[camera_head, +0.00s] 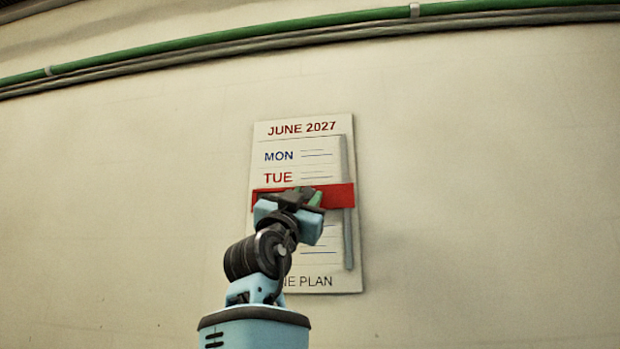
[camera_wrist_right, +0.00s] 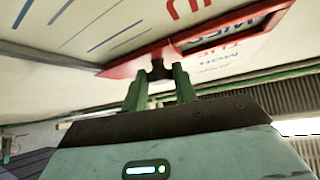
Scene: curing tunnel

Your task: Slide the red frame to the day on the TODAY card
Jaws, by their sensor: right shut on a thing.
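The red frame (camera_head: 338,196) sits across the wall calendar (camera_head: 333,282), just below the TUE row, in the head view. In the right wrist view the red frame (camera_wrist_right: 125,66) has a dark knob (camera_wrist_right: 158,70) on its edge. My right gripper (camera_head: 308,198) is at the frame; in the wrist view its green fingers (camera_wrist_right: 158,88) are shut on the knob. MON and TUE are readable above the frame. My arm hides most of the rows below it. No TODAY card shows in either view. My left gripper is not in view.
A grey rail (camera_head: 348,240) runs down the calendar's right side. A green pipe (camera_head: 250,33) and grey pipes run along the wall high above the calendar. The wall on both sides of the calendar is bare.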

